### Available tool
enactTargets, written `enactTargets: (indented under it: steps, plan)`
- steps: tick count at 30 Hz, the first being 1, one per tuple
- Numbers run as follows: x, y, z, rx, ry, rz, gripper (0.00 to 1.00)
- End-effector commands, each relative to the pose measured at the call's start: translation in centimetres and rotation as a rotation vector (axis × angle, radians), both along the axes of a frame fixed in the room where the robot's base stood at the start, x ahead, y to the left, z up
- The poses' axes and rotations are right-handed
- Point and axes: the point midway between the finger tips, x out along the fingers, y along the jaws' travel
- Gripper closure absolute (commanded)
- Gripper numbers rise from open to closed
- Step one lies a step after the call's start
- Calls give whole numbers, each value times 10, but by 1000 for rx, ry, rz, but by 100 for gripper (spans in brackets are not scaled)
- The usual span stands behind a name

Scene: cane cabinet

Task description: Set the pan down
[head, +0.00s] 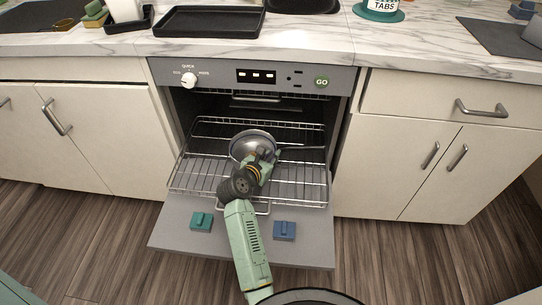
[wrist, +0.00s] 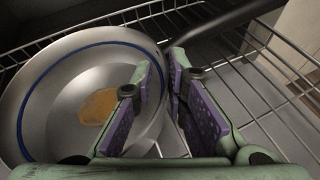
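The pan (head: 250,139) is a round metal pan in the pulled-out wire rack of the dishwasher. In the wrist view the pan (wrist: 60,95) fills the left side, with a blue ring inside its rim and an orange-brown stain on its bottom. Its dark handle (wrist: 225,27) runs to the upper right. My gripper (wrist: 161,72) has its two purple-padded fingers on either side of the pan's wall near the handle. A gap shows between the fingers, so it looks open. In the head view my gripper (head: 264,158) covers part of the pan.
The wire rack (head: 205,165) lies above the lowered dishwasher door (head: 173,228), which has a teal block (head: 201,221) and a blue block (head: 284,230) on it. Cabinets stand on both sides. A black tray (head: 209,22) is on the counter above. The rack is empty around the pan.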

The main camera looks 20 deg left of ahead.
Motion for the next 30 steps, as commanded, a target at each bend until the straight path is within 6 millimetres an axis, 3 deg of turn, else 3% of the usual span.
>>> enactTargets:
  steps: [4,15,30]
  plan:
    - [0,0,0,0,0,0,75]
    - [-3,1,4,1,-1,2,75]
    - [-91,7,39,1,0,3,75]
